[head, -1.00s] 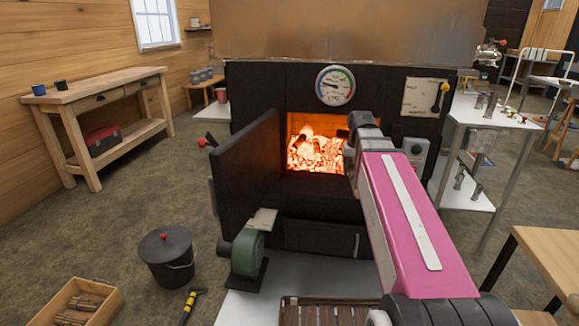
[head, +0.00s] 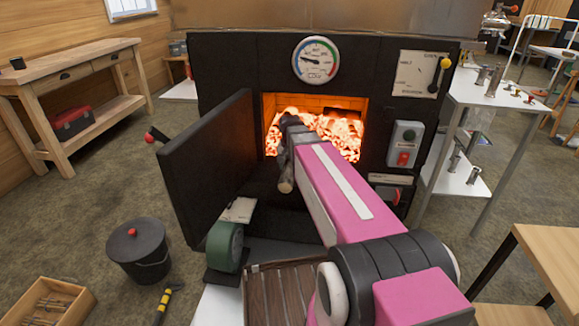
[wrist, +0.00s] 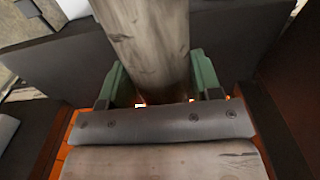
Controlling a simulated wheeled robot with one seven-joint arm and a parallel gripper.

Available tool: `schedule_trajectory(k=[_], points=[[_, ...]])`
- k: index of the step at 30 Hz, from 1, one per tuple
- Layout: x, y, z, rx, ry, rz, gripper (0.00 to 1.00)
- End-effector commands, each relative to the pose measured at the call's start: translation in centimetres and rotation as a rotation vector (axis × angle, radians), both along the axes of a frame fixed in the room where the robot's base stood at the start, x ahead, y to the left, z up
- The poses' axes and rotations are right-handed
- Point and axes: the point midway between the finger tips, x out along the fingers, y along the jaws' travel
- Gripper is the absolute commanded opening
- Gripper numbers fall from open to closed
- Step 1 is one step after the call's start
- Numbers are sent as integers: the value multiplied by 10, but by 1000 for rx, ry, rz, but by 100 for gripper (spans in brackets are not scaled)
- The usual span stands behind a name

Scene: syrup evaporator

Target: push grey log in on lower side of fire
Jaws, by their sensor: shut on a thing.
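The grey log (wrist: 150,45) runs between the two green fingers of my gripper (wrist: 160,84) in the wrist view, its near part hidden behind the grey wrist plate. My gripper is shut on it. In the head view my gripper (head: 290,140) is at the firebox mouth, left of its middle, and the log's pale end (head: 286,186) sticks out below it, toward me. The log's other end is hidden. The fire (head: 335,135) is a bed of glowing orange embers across the firebox, partly hidden by my arm.
The dark firebox door (head: 210,160) stands open on the left, close to the log. A switch box (head: 404,145) and a gauge (head: 316,60) are on the black front. A green blower (head: 224,245), a lidded bucket (head: 137,250) and a slatted crate (head: 290,292) stand below.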

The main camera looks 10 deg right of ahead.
Motion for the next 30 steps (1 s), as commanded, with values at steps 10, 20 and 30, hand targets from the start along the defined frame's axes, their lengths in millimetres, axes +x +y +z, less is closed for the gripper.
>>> schedule_trajectory(k=[10, 20, 30], points=[[11, -2, -11, 0, -1, -14, 24], [41, -11, -26, 0, 0, -12, 24], [76, -23, -45, 0, 0, -13, 24]])
